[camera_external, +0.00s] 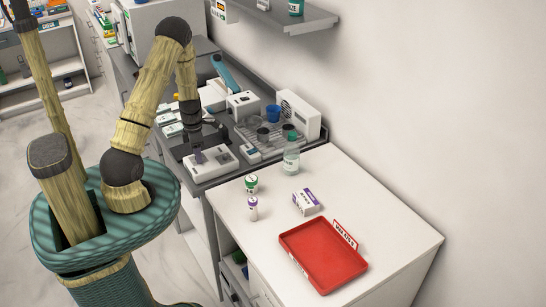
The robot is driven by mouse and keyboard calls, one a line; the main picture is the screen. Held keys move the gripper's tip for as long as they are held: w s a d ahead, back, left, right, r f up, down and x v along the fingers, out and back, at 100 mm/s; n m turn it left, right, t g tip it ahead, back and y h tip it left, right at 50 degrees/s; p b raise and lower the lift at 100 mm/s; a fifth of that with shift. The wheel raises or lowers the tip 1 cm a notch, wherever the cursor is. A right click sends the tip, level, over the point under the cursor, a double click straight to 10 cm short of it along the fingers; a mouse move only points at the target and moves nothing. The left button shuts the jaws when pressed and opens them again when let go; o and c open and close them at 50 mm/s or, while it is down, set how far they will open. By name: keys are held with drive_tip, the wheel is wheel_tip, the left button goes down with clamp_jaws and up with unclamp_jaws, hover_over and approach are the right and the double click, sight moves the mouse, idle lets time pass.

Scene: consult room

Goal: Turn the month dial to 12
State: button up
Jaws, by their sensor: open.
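I cannot make out a month dial or its numbers in this view. A low white device (222,165) with a dark round part on top lies at the front of the grey counter. A white box-shaped device (242,101) with a small dark mark on its front stands farther back. My gripper (193,138) points down over the grey counter, beside and behind the low white device. It is open, but its fingertips are small and dark against the counter. I cannot tell whether it touches anything.
A white counter holds a red tray (322,262), a purple-and-white box (307,202), a clear bottle (291,160) and two small bottles. A vented white unit (299,115) and a blue cup (273,112) stand near the wall. A grey shelf (290,20) overhangs the back.

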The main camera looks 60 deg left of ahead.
drive_tip(key=shift+c, duration=0.4)
clamp_jaws()
